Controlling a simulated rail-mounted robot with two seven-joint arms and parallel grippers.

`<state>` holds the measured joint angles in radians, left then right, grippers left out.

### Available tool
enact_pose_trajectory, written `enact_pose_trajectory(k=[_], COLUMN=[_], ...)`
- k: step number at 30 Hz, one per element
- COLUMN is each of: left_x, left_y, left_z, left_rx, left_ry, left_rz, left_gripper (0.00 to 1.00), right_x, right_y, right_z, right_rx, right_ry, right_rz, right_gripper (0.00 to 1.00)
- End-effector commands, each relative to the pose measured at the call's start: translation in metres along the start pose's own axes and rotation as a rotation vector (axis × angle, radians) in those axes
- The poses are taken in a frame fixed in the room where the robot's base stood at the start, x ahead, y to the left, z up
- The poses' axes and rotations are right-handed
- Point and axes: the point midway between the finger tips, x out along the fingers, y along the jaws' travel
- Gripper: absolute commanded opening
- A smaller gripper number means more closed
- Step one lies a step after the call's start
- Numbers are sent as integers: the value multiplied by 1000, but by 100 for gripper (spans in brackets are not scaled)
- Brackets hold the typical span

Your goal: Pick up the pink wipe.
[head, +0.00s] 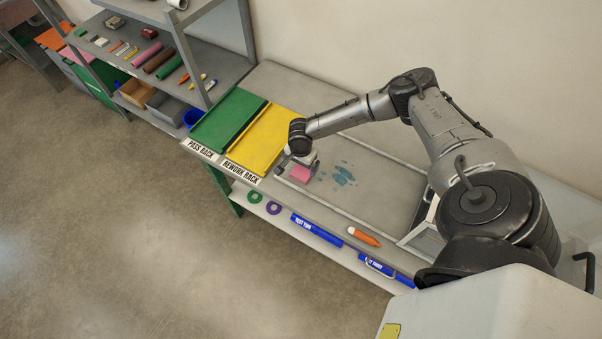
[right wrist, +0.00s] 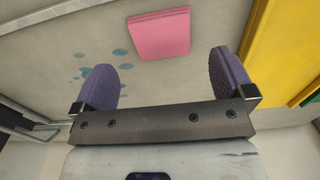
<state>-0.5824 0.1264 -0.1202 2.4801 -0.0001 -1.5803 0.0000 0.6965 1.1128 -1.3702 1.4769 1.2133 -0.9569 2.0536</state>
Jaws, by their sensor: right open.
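The pink wipe (head: 300,173) lies flat on the grey bench top in the head view, just right of the yellow rack. It looks like a folded pink square in the right wrist view (right wrist: 160,36). My right gripper (head: 285,166) is over the bench beside the wipe. In the right wrist view my right gripper (right wrist: 167,80) has its two purple-padded fingers wide apart with nothing between them. My left gripper is not in view.
Blue-green wet spots (head: 343,175) mark the bench right of the wipe. The yellow rework rack (head: 262,140) and green pass rack (head: 228,120) stand to the left. Blue tubes (head: 316,229), rings and an orange marker (head: 364,237) lie along the front ledge. Shelves (head: 160,60) stand behind left.

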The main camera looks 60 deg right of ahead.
Motion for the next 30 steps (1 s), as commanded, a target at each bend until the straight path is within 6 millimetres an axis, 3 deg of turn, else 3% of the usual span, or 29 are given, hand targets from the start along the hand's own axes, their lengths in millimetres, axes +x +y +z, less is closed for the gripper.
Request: enact_pose_trajectory(k=[8, 18, 29, 30], left_x=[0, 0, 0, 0], left_y=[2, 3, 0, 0], left_z=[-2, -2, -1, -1], left_rx=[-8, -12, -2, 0], left_ry=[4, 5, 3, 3], left_rz=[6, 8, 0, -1], left_gripper=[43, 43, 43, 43], right_x=[15, 55, 61, 61], right_y=[0, -1, -1, -1], right_z=[1, 1, 1, 1], right_rx=[-2, -2, -3, -3], right_ry=[0, 1, 0, 0], right_rz=[0, 1, 0, 0], right_gripper=[100, 100, 100, 96])
